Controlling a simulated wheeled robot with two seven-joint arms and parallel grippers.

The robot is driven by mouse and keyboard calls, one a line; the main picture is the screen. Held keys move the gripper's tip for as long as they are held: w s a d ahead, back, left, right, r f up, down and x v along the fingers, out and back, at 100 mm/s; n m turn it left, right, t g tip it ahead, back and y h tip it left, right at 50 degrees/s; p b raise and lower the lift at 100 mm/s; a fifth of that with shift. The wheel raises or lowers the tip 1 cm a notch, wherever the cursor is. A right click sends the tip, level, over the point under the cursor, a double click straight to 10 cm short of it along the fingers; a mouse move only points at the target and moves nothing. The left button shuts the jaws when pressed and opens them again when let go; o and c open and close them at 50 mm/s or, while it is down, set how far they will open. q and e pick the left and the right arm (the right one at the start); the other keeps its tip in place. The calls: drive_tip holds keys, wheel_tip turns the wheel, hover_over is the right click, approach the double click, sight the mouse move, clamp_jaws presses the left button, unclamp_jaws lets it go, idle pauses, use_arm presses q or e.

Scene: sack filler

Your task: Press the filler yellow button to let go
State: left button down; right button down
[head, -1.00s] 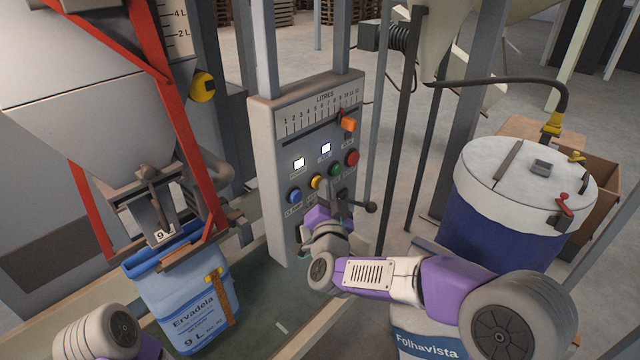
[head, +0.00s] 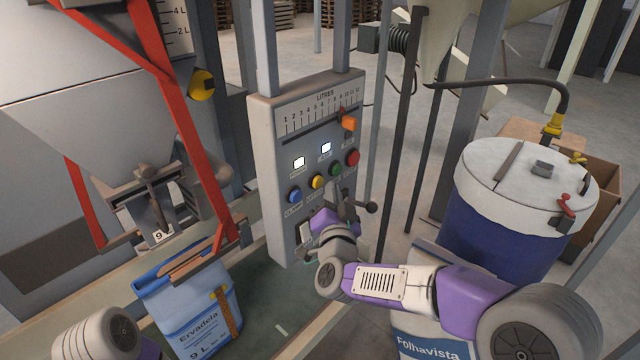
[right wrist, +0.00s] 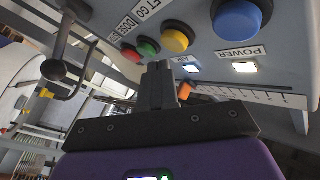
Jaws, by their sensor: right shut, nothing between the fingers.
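The yellow button (head: 316,182) sits on the grey control panel (head: 270,215), between a blue button (head: 294,196) and a green one (head: 335,170). It also shows in the right wrist view (right wrist: 177,37). My right gripper (head: 337,192) is shut and empty, just in front of the panel below the green button; its fingertips (right wrist: 157,68) are apart from the yellow button in the right wrist view. The blue Ervadela sack (head: 180,318) is tilted below the filler spout and its clamp bars (head: 200,260). My left gripper is out of view.
A red button (head: 352,157), an orange slider (head: 348,122) and a dark ball-ended lever (head: 370,207) are near my right gripper. A blue drum with a white lid (head: 520,170) stands right. A Folhavista sack (head: 430,347) is below my right arm.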

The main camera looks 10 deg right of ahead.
drive_tip(key=s+d+b, duration=0.2)
drive_tip(key=s+d, duration=0.1)
drive_tip(key=s, duration=0.1)
drive_tip(key=shift+s+d, duration=0.4)
idle(0.4)
drive_tip(key=s+a+f+n+g+y, duration=0.2)
drive_tip(key=f+g, duration=0.3)
drive_tip(key=f, duration=1.2)
drive_tip(key=s+a+f+n+g+y, duration=0.15)
drive_tip(key=f+g, duration=0.25)
drive_tip(key=f, duration=1.2)
drive_tip(key=s+a+f+n+g+y, duration=0.1)
drive_tip(key=s+f+g, duration=0.4)
drive_tip(key=s+f, duration=0.5)
drive_tip(key=s+a+f+n+g+y, duration=0.1)
drive_tip(key=s+f+g, duration=0.4)
drive_tip(key=s+f, duration=0.5)
drive_tip(key=shift+s+a+n+y, duration=0.35)
drive_tip(key=shift+s+a+y, duration=0.2)
drive_tip(key=shift+s+a, duration=0.4)
drive_tip(key=shift+d, duration=0.1)
